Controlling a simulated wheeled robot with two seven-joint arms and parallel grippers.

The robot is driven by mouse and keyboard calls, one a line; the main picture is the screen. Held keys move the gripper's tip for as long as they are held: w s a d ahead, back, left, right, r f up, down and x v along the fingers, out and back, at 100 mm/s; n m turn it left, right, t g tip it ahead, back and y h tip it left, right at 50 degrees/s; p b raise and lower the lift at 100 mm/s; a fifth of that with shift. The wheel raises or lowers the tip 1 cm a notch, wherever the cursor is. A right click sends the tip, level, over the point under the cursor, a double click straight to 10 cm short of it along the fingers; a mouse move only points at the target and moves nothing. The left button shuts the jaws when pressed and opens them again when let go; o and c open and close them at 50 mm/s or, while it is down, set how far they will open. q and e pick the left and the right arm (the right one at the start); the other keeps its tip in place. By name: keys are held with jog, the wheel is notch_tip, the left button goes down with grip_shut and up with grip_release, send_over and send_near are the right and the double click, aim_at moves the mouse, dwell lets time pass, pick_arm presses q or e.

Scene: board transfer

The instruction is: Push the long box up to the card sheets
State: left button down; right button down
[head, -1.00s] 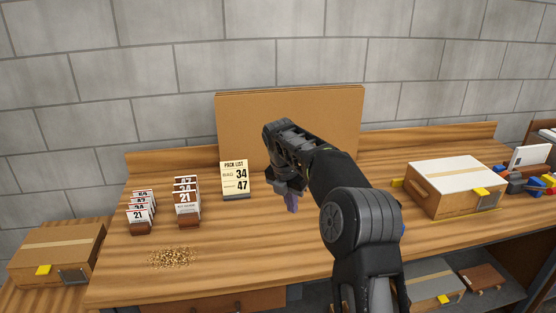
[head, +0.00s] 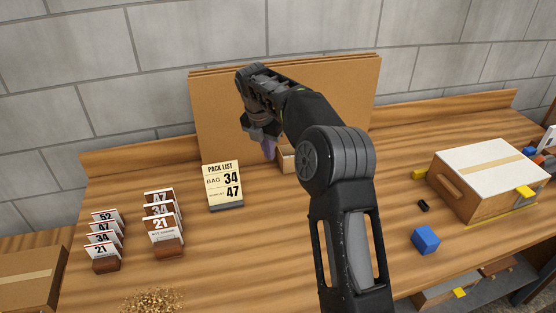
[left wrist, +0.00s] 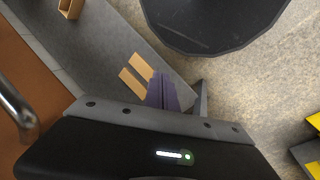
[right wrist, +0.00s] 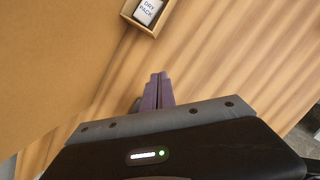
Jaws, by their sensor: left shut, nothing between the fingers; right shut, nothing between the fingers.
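The brown card sheets (head: 225,115) stand upright against the back wall; their flat face fills the left of the right wrist view (right wrist: 60,60). An open wooden box (head: 287,160), likely the long box, shows only in part behind my right arm; its full length is hidden. In the right wrist view its end (right wrist: 128,12) holds a white "DRY PACK" packet, close to the sheets. My right gripper (head: 268,150) is shut and empty, in front of the sheets and left of the box; its purple fingers show in the right wrist view (right wrist: 158,90). My left gripper (left wrist: 162,92) is shut and empty, away from the table top.
A pack list sign (head: 225,185) stands left of my right gripper, with card holders (head: 165,225) and a grain pile (head: 153,300) nearer. A white-topped box (head: 488,165), a blue block (head: 425,240) and a small black piece (head: 423,205) are at right.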

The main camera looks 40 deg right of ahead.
jog(key=p+x, duration=0.2)
jog(key=x, duration=0.7)
jog(key=shift+f, duration=0.2)
jog(key=d, duration=0.1)
jog(key=w+d+p, duration=0.1)
jog(key=d+p, duration=0.1)
jog(key=shift+w+d+f, duration=0.3)
jog(key=shift+w+d, duration=0.05)
jog(key=shift+w, duration=0.05)
jog(key=shift+s+d, duration=0.1)
